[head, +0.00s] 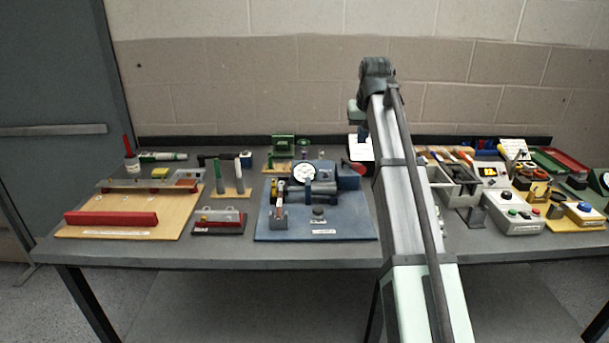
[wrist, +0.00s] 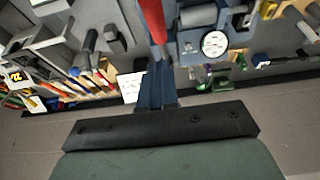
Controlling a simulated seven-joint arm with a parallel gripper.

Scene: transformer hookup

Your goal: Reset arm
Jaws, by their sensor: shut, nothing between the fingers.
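My arm (head: 400,190) reaches up and away over the bench in the head view, its end raised in front of the wall. My gripper (head: 363,130) hangs below the arm's end, above the back of the bench, small and partly hidden by the arm. In the wrist view my gripper (wrist: 156,68) shows as two dark blue fingers close together, shut with nothing held. A red part (wrist: 153,18) shows beyond the fingertips; I cannot tell how far below them it is.
The grey bench (head: 230,254) is crowded. A blue base with a dial gauge (head: 304,174) stands mid-bench. A wooden board with a red bar (head: 110,218) lies left. Grey bins (head: 462,194) and a control box (head: 512,212) stand right. The wall (head: 250,80) rises behind.

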